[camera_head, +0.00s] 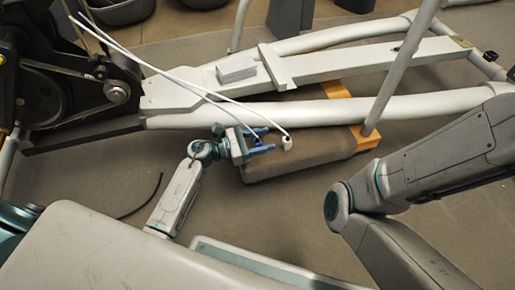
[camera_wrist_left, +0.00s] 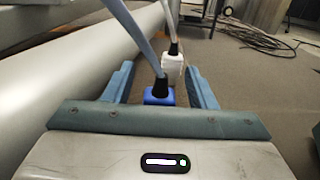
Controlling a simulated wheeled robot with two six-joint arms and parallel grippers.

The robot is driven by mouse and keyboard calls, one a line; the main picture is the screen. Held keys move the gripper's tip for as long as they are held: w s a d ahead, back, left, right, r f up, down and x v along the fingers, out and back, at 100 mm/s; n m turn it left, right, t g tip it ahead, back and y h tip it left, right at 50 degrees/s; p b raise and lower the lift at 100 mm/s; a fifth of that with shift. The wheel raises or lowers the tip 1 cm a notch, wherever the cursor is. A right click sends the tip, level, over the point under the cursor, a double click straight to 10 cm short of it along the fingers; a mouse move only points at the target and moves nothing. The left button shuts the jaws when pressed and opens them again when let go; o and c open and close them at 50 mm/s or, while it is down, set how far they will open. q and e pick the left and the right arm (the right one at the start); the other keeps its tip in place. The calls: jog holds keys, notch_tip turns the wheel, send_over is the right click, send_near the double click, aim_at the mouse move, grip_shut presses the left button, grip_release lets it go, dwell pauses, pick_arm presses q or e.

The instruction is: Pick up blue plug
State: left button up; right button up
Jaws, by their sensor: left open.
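The blue plug (camera_wrist_left: 158,96) is in the left wrist view, on the end of a grey cable that runs up out of view. My left gripper (camera_head: 269,139) is open. In the left wrist view its fingers (camera_wrist_left: 160,68) stand on either side of the blue plug, with visible gaps to it. A white plug (camera_wrist_left: 173,68) on a white cable is just beyond the blue one. In the head view the white plug (camera_head: 287,143) hangs past the fingertips, and the blue plug is hard to tell from the blue fingers. My right gripper is out of view.
A white elliptical frame (camera_head: 330,108) with long tubes runs behind the plugs. A brown padded block with orange ends (camera_head: 300,160) lies below them. The black flywheel housing (camera_head: 60,85) is at left. A black cable (camera_head: 145,200) lies on open grey floor.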

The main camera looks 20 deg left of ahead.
pick_arm(q)
jog(key=shift+w+d, duration=0.1)
jog(key=c, duration=1.1)
jog(key=shift+r, duration=0.15)
